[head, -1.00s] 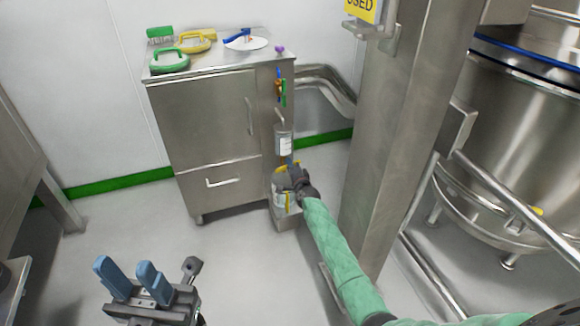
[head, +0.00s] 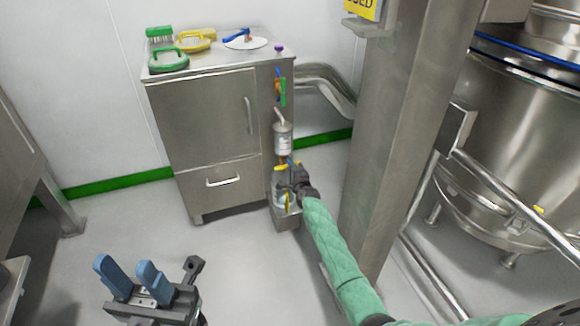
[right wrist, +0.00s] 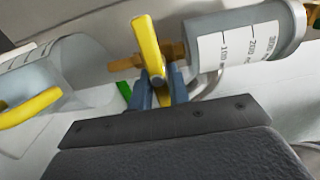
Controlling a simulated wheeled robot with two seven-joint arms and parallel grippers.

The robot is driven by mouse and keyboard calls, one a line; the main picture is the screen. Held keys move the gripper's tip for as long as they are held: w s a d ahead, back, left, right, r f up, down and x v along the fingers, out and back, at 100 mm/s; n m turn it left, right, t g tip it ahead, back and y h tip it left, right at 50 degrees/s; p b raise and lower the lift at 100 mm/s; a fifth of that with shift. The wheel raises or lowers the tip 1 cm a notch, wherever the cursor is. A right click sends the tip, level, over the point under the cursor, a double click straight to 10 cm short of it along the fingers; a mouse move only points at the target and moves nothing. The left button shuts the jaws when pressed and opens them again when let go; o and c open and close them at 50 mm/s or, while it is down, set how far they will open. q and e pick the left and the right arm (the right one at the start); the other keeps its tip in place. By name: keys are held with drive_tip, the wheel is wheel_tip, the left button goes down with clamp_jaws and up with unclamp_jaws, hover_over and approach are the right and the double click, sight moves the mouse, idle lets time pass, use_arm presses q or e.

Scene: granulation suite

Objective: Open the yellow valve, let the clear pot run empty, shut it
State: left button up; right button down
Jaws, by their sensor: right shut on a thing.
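The yellow valve handle (right wrist: 148,48) stands crosswise to its brass pipe (right wrist: 127,64) in the right wrist view. My right gripper (right wrist: 160,88) is shut on the handle, its blue fingers on either side. It also shows in the head view (head: 293,167), low at the cabinet's right side, where it hides most of the valve. The clear pot (head: 283,140), marked with a scale, is above the valve; it also shows in the right wrist view (right wrist: 230,40). Its liquid level cannot be made out. My left gripper (head: 135,278) is open and empty over the floor.
A jug (right wrist: 75,70) with a yellow handle is below the valve. The steel cabinet (head: 205,125) carries brushes and a white disc on top. A steel column (head: 395,140) stands right of my right arm. The floor left of the cabinet is clear.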

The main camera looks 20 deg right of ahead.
drive_tip(key=c, duration=1.3)
unclamp_jaws()
drive_tip(key=shift+c, duration=0.2)
drive_tip(key=s+p, duration=0.2)
drive_tip(key=s, duration=0.6)
drive_tip(key=shift+d, duration=0.2)
